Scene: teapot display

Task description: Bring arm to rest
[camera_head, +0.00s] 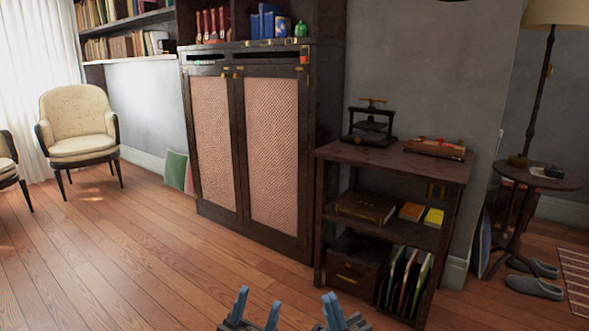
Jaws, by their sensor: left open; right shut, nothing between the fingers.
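My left gripper (259,297) is at the bottom edge of the head view, left of centre. Its two blue fingers stand apart with nothing between them. My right gripper (331,297) is just to its right at the bottom edge. Its blue fingers are together and hold nothing. Both grippers point up in the picture and appear clear of the furniture. The arms behind them are mostly out of view below the frame.
A dark cabinet (211,137) with woven panels stands ahead against the wall. A shelf unit (397,163) with books and a small press (371,126) is to the right. A round side table (541,181) is further right. Wooden floor (120,260) is clear at left, before a cream armchair (78,122).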

